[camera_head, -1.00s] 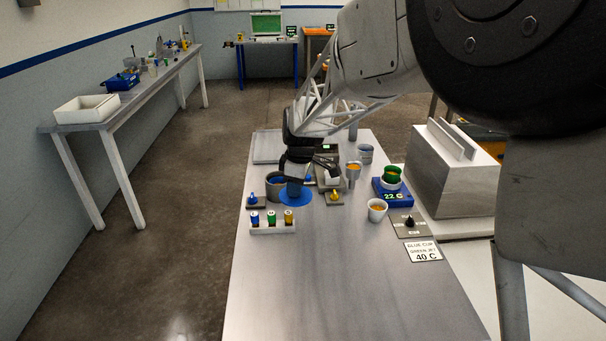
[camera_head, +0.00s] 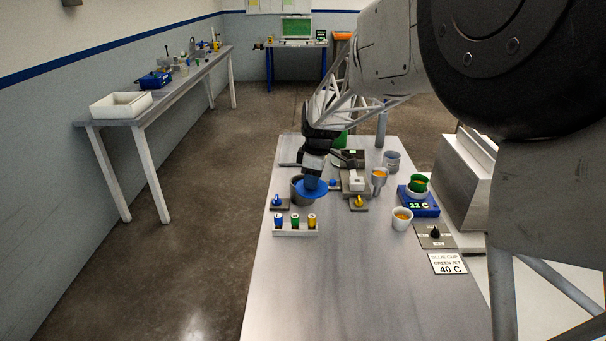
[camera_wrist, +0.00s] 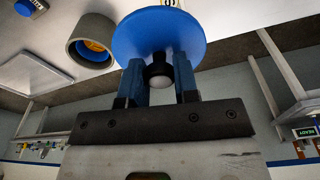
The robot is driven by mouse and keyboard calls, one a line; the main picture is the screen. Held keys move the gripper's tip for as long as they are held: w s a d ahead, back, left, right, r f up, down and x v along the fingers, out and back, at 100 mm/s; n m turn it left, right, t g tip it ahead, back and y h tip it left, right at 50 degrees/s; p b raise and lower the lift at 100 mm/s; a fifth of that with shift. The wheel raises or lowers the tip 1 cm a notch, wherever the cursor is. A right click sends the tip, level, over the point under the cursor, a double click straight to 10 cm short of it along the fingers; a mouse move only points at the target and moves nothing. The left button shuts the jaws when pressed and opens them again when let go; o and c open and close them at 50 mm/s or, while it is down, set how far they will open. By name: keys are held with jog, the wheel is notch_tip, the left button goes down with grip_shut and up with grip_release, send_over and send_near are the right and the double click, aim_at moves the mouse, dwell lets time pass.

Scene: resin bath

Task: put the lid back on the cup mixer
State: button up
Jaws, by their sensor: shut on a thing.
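The lid is a blue disc (camera_head: 314,191) with a dark stem and pale knob. In the wrist view the lid (camera_wrist: 158,36) is between the blue fingers of my gripper (camera_wrist: 158,76), which is shut on its knob. The cup mixer (camera_head: 298,193) is a grey open pot on the table. In the head view the lid overlaps the pot's right side, and my gripper (camera_head: 312,178) is above it. In the wrist view the mixer (camera_wrist: 80,51) lies left of the lid, apart from it, with a blue-rimmed cup of orange content inside. The lid hides part of the pot.
A blue knob (camera_head: 277,201) and a rack of coloured vials (camera_head: 296,233) stand in front of the mixer. A yellow knob (camera_head: 359,203), a white cup (camera_head: 402,220) and a blue 22 C unit (camera_head: 420,207) are to the right. The front table is clear.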

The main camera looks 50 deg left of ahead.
jog(key=w+a+f, duration=0.1)
jog(key=w+a, duration=0.7)
jog(key=a, duration=0.4)
jog(key=shift+w+a+f, duration=0.2)
jog(key=shift+w+a, duration=0.2)
jog(key=shift+f, duration=0.1)
jog(key=shift+f, duration=1.65)
jog(key=shift+f, duration=0.65)
jog(key=o, duration=0.9)
jog(key=shift+o, duration=0.2)
jog(key=shift+r, duration=0.2)
notch_tip(320, 180, up, 13)
jog(key=d, duration=0.1)
jog(key=shift+w+d, duration=0.15)
jog(key=shift+w, duration=0.25)
jog(key=shift+f, duration=0.1)
